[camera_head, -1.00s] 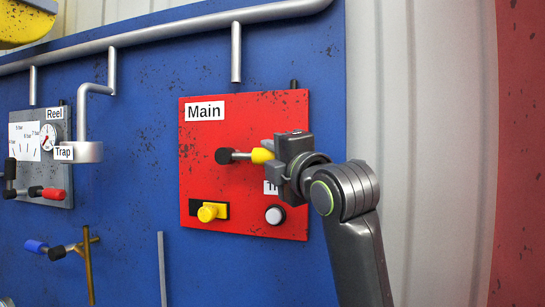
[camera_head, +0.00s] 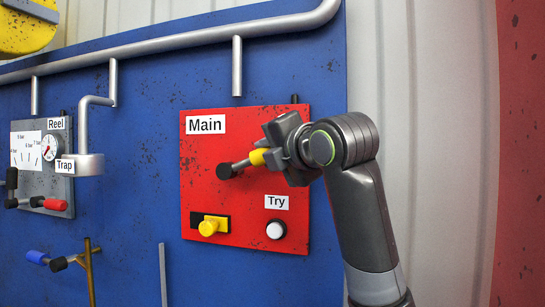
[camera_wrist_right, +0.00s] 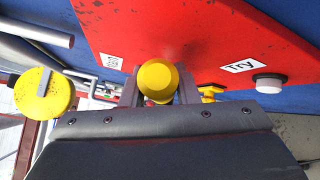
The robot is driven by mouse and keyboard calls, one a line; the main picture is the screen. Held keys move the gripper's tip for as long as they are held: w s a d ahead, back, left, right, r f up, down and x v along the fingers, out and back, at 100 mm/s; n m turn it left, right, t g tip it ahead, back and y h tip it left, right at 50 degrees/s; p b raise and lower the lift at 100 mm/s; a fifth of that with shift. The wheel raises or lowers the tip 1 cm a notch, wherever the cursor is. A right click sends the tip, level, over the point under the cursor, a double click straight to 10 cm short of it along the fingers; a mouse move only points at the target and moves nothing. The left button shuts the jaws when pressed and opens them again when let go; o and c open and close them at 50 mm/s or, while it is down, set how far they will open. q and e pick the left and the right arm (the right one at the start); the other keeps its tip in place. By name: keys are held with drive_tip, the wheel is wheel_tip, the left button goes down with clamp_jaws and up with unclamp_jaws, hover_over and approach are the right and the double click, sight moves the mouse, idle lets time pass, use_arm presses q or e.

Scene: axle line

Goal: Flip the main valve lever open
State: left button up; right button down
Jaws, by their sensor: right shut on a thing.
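The main valve lever (camera_head: 241,164) sits on the red panel (camera_head: 205,183) below the "Main" label (camera_head: 206,124). It has a black hub at its left, a grey rod and a yellow grip, and it tilts up to the right. My right gripper (camera_head: 271,153) is shut on the lever's yellow grip. In the right wrist view the yellow grip (camera_wrist_right: 157,80) shows end-on between the fingers of the gripper (camera_wrist_right: 160,95). My left gripper is in neither view.
Below the lever are a yellow knob (camera_head: 209,226) and a white button (camera_head: 275,230) under the "Try" label (camera_head: 276,202). To the left are a grey panel (camera_head: 42,184) with a gauge, a red-handled lever (camera_head: 50,204) and a blue-handled lever (camera_head: 38,257). Pipes (camera_head: 170,39) run above.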

drive_tip(key=shift+w+a+r+n+g+h+p, duration=0.1)
drive_tip(key=shift+a+r+n+g+h+p, duration=0.25)
drive_tip(key=shift+r+p, duration=0.2)
drive_tip(key=shift+w+a+r+n+g+h+p, duration=0.1)
drive_tip(key=shift+a+r+n+g+h+p, duration=0.1)
drive_tip(key=shift+r+n+g+h+p, duration=0.35)
drive_tip(key=shift+w+a+r+n+g+h+p, duration=0.2)
drive_tip(key=shift+a+r+n+g+h+p, duration=0.3)
drive_tip(key=shift+a+r+n+h+p, duration=0.4)
drive_tip(key=shift+d+f, duration=0.1)
drive_tip(key=shift+d, duration=0.05)
drive_tip(key=c, duration=1.1)
unclamp_jaws()
